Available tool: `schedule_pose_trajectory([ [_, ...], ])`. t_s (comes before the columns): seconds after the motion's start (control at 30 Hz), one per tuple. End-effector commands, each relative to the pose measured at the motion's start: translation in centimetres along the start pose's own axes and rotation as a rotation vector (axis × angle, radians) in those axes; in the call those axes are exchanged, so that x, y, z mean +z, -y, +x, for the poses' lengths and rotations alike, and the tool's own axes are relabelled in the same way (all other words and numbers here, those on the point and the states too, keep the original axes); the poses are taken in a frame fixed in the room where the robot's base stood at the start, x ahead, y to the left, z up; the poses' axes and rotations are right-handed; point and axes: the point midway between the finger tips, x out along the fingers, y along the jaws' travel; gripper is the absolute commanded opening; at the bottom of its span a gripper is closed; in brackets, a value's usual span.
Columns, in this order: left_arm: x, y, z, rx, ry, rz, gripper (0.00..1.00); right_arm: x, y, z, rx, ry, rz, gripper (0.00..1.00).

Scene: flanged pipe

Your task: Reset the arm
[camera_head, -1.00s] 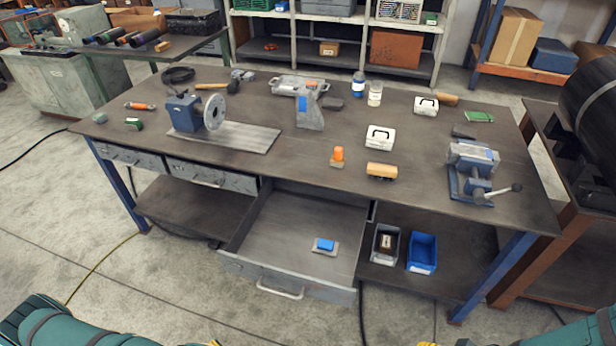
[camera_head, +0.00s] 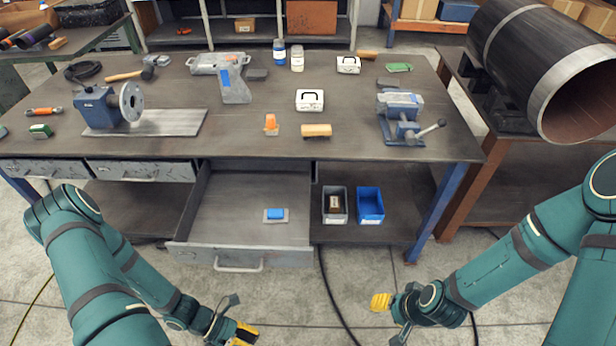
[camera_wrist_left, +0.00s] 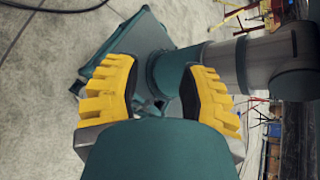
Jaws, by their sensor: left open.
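My left gripper (camera_head: 243,334) hangs low at the bottom of the head view, in front of the bench and below the open drawer. In the left wrist view its two yellow fingers (camera_wrist_left: 158,95) stand apart with nothing between them; my own teal base shows beyond. My right gripper (camera_head: 381,302) hangs over the floor in front of the bench's right part. Only its yellow tip shows, so its opening is unclear. Both arms are teal and bent, clear of the bench.
The workbench (camera_head: 240,143) carries a flange fixture (camera_head: 108,107), a vise (camera_head: 402,115) and small tools. Its drawer (camera_head: 205,215) stands open with a blue-topped block (camera_head: 275,215) inside. A large pipe (camera_head: 530,60) lies at right. The floor in front is free.

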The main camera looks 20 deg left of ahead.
Motion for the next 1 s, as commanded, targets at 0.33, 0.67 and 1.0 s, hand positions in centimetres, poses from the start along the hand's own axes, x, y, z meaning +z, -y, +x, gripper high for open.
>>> schedule_pose_trajectory([
  [0.33, 5.0, -2.7, 2.2, -0.083, -0.575, 1.089, 0.41, 0.5, -0.8, 2.4, 0.003, 0.006, -0.001, 0.47],
  [0.67, 14.3, -3.2, 5.1, -0.085, -0.838, 1.993, 0.41, 0.8, -1.3, 3.9, 0.005, 0.009, -0.003, 0.47],
  [1.0, 16.5, -2.6, 5.8, -0.071, -0.868, 2.165, 0.41, 0.8, -1.4, 4.0, 0.005, 0.009, -0.004, 0.47],
])
